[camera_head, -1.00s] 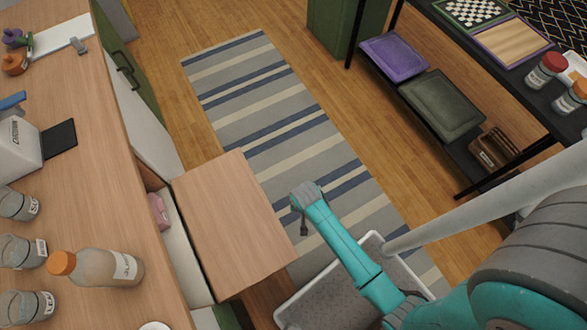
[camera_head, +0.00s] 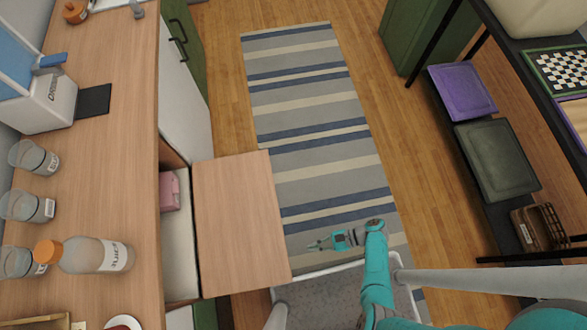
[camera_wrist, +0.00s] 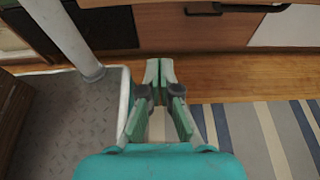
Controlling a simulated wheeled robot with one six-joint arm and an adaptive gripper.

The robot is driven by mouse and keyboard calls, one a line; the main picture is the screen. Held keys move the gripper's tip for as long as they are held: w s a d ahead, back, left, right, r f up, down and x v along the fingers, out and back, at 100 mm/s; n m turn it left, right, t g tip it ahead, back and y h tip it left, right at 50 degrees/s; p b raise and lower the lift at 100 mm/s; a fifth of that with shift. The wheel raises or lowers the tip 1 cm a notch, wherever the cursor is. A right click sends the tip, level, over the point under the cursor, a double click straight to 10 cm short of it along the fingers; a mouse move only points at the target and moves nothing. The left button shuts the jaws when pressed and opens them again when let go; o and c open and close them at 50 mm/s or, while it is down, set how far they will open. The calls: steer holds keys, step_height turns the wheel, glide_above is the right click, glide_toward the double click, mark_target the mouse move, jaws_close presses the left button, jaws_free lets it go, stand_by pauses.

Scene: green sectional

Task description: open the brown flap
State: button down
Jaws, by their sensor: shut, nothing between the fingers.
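The brown flap (camera_head: 240,222) is a flat light-wood panel in the head view. It stands out from the cabinet front over the floor, and the compartment (camera_head: 180,235) behind it is uncovered. A pink box (camera_head: 170,190) sits inside that compartment. My gripper (camera_head: 312,246) is right of the flap's outer edge, pointing left toward it, apart from it in the picture. The wrist view shows its fingers (camera_wrist: 160,72) together and empty, facing brown wood fronts. I cannot tell whether any of those is the flap.
The counter (camera_head: 110,165) at left holds several glasses, a juice bottle (camera_head: 95,255) and a white box (camera_head: 45,108). A striped rug (camera_head: 315,130) covers open floor. A black shelf with purple (camera_head: 462,90) and dark trays stands at right.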

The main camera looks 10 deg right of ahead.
steer(key=a+r, duration=0.1)
steer(key=a, duration=0.7)
stand_by(0.8)
steer(key=shift+w+a+r, duration=0.1)
steer(key=shift+r, duration=0.1)
steer(key=r, duration=0.6)
steer(key=shift+a, duration=0.2)
steer(key=shift+f, duration=0.15)
stand_by(0.4)
